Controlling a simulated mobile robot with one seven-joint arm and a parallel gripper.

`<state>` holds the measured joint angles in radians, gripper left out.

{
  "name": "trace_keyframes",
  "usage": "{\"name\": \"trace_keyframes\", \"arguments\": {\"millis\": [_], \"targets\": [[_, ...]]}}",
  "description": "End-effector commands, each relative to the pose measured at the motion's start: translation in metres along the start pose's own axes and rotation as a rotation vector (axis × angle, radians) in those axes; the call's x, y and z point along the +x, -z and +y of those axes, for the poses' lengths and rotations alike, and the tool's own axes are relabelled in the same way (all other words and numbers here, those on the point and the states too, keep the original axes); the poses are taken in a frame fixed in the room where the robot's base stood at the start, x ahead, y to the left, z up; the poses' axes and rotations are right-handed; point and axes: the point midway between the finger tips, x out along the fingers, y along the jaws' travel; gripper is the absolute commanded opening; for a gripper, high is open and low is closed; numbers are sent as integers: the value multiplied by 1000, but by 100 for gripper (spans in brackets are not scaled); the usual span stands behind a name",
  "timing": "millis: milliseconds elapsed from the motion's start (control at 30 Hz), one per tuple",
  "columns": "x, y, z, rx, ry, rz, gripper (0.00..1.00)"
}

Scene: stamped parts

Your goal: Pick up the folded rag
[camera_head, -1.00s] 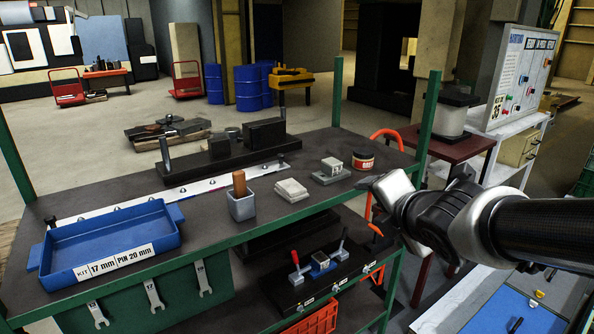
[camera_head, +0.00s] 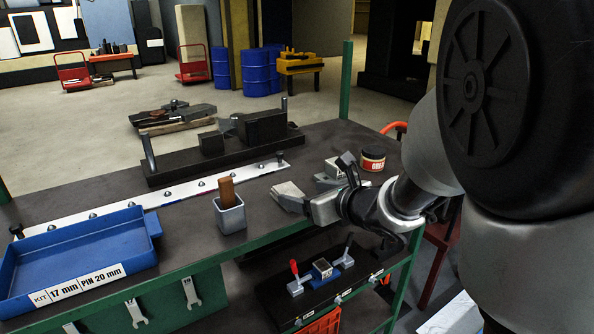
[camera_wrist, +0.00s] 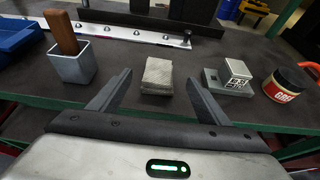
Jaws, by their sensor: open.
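The folded rag (camera_wrist: 158,76), a small pale grey stack, lies on the dark bench top. In the wrist view it shows between and beyond the two fingers of my gripper (camera_wrist: 159,82), with bare bench on both sides of it. My gripper is open and empty, and no finger visibly touches the rag. In the head view the rag (camera_head: 284,189) is partly hidden by my gripper, which reaches in from the right.
A grey cup with a brown handle (camera_wrist: 70,62) stands left of the rag. A metal block on a plate (camera_wrist: 236,76) and a labelled jar (camera_wrist: 290,84) stand right. A blue tray (camera_head: 83,252) is at the bench's left. A black fixture (camera_head: 222,150) lies behind.

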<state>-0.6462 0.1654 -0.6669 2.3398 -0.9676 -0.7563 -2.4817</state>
Motion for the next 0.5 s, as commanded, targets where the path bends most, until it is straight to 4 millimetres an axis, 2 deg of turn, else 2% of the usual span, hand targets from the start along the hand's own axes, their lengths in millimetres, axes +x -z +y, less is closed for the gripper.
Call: {"name": "trace_keyframes", "arguments": {"millis": [33, 133, 367, 500], "targets": [[10, 1, 0, -2, 0, 4, 70], [24, 0, 0, -1, 1, 2, 70], [38, -1, 0, 1, 1, 0, 70], [54, -2, 1, -1, 0, 3, 70]]}}
